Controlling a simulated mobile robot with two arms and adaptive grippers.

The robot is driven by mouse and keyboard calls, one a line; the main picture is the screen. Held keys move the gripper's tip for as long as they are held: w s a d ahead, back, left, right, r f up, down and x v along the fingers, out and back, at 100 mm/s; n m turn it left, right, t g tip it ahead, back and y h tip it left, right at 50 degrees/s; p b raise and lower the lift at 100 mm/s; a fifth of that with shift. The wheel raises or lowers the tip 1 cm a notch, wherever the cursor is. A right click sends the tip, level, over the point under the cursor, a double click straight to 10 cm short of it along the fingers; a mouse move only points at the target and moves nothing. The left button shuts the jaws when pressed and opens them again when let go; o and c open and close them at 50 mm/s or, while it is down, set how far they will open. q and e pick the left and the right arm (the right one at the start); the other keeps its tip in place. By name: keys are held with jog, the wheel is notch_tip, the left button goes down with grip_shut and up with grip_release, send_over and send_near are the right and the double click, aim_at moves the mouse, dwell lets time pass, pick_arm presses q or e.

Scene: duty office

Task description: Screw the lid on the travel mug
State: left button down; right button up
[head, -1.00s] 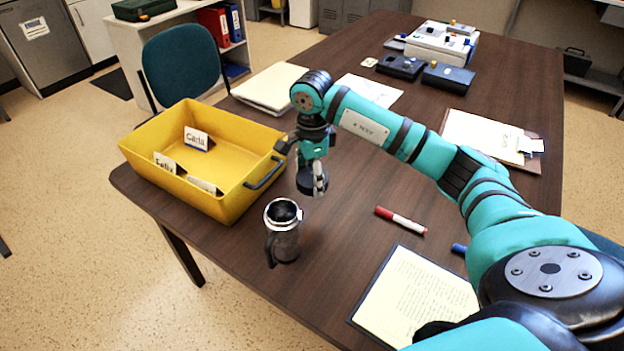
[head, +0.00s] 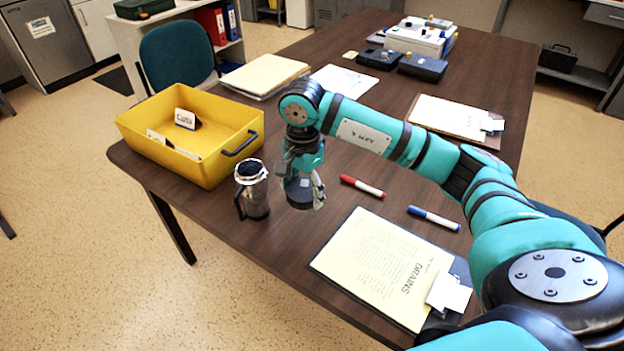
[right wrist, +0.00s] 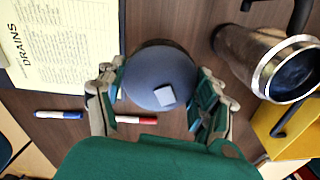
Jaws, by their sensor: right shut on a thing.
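The travel mug (head: 256,196) stands upright and open near the table's left edge, its handle to the left. It also shows at upper right in the right wrist view (right wrist: 248,50), with a steel rim and dark inside. My right gripper (head: 303,194) points down just right of the mug, apart from it. It is shut on the lid, a dark round disc (head: 298,198) with a small light tab on top in the right wrist view (right wrist: 152,82). The lid is held above the table, not over the mug. My left gripper is not in view.
A yellow bin (head: 215,168) with name cards stands behind and left of the mug. A red marker (head: 362,187), a blue marker (head: 434,218) and a clipboard (head: 337,277) lie to the right. Free tabletop lies in front of the mug.

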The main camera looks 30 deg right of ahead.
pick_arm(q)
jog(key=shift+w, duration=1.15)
pick_arm(e)
jog(key=s+a+r+n, duration=0.1)
jog(key=s+a+n, duration=0.8)
jog(key=s+n, duration=0.3)
jog(key=n, duration=0.3)
jog(key=shift+r+n, duration=0.2)
jog(key=shift+n, duration=0.2)
